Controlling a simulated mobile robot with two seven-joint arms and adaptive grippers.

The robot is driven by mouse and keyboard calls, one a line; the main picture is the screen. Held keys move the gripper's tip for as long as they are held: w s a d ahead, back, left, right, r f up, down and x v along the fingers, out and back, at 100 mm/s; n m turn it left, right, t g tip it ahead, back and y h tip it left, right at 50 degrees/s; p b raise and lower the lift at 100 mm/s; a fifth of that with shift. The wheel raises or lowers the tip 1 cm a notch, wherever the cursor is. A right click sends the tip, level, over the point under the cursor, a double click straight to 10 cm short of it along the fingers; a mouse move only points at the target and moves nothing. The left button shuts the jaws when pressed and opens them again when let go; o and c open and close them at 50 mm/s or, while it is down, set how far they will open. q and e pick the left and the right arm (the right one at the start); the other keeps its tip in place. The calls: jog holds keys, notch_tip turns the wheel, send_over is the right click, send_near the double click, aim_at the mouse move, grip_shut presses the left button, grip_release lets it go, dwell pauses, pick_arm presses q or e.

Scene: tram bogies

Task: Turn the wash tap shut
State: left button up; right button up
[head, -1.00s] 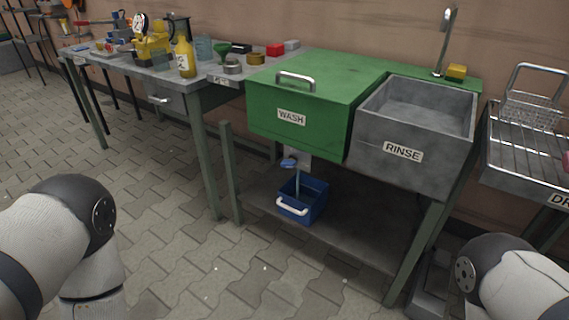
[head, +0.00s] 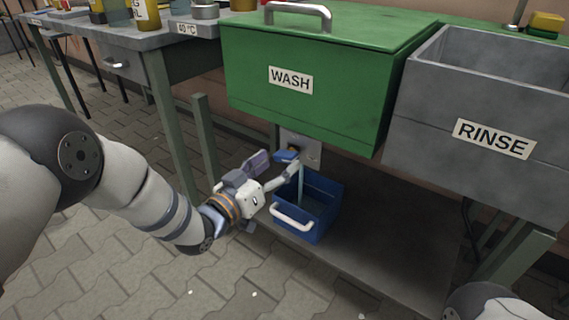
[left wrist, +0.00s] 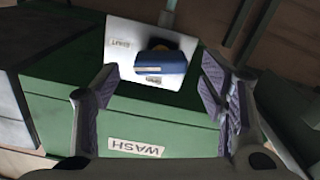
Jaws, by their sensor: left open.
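The wash tap has a blue lever handle (head: 287,155) on a pale plate (head: 313,150) under the green wash tank (head: 330,95). A thin pale stream (head: 300,188) runs down below it into a blue bin (head: 327,190) with a white handle. My left gripper (head: 273,170) is open, just in front of and left of the handle. In the left wrist view, the blue handle (left wrist: 162,64) shows between the spread fingers (left wrist: 160,78), with no clear contact. My right gripper is out of view.
The grey rinse basin (head: 420,110) stands right of the wash tank. The bin sits on a low shelf (head: 390,240). A green bench leg (head: 205,140) stands left of the tap.

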aim_at(282, 160)
pick_arm(q)
jog(key=x, duration=0.1)
jog(key=b+x, duration=0.1)
jog(key=x, duration=0.1)
jog(key=shift+f, duration=0.2)
jog(key=shift+w+d+r, duration=0.15)
jog(key=shift+w+d, duration=0.05)
jog(key=shift+w, duration=0.1)
jog(key=c, duration=1.2)
jog(key=shift+o, duration=0.2)
jog(key=shift+r+m+p, duration=0.15)
jog(key=shift+m+p, duration=0.35)
jog(key=shift+m, duration=1.1)
